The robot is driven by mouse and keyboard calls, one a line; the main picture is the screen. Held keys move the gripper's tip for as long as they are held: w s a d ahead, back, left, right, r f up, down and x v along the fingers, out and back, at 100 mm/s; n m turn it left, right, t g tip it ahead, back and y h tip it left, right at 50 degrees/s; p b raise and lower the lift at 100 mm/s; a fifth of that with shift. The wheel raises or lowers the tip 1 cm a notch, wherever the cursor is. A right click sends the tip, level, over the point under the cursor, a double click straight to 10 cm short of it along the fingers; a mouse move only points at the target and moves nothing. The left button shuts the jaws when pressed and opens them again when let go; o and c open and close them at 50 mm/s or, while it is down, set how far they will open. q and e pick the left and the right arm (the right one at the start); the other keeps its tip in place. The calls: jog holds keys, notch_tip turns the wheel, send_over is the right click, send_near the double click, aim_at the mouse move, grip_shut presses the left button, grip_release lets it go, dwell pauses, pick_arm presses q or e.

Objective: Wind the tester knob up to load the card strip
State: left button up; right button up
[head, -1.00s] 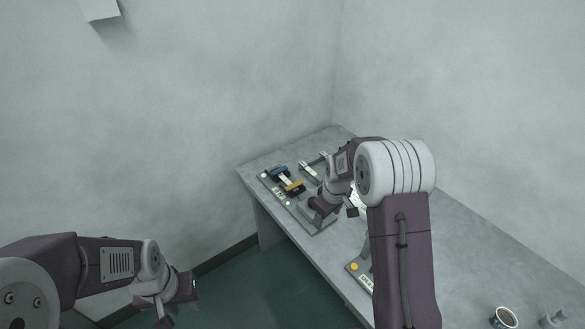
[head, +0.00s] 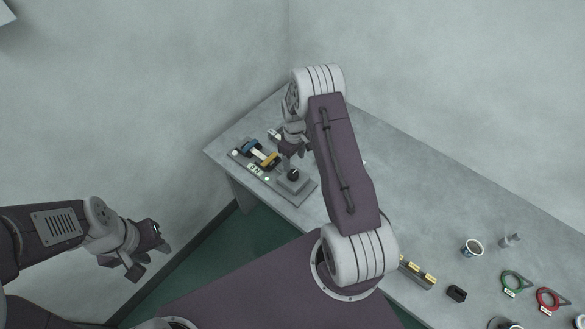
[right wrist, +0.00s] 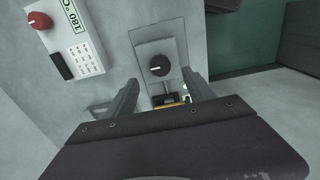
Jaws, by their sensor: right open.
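The tester (head: 270,180) is a grey plate near the bench's far left corner, with a blue clamp (head: 248,147) and a yellow clamp (head: 270,160). A pale strip (head: 259,153) spans between the clamps. The round black tester knob (head: 293,175) sits on a grey block at the tester's right end. My right gripper (right wrist: 160,78) is open and empty. In the right wrist view its fingers point toward the knob (right wrist: 159,65), one to each side, not visibly touching it. My left gripper (head: 147,255) is open and empty, off the bench at the left.
In the right wrist view, a white box with a red knob (right wrist: 39,20) and a 180°C label is left of the tester. A cup (head: 472,247), a green ring (head: 516,284) and a red ring (head: 551,300) lie on the bench at right. My right arm hides mid-bench.

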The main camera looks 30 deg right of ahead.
aim_at(293, 173)
jog(key=shift+f, duration=0.2)
jog(key=f+p, duration=0.1)
jog(key=f, duration=0.4)
jog(key=f+p, duration=0.1)
jog(key=f, duration=0.1)
jog(key=shift+w+a+f+p, duration=0.1)
jog(key=shift+w+f+p, duration=0.15)
jog(key=shift+w+p, duration=0.1)
jog(key=shift+s+f, duration=0.1)
jog(key=shift+f, duration=0.65)
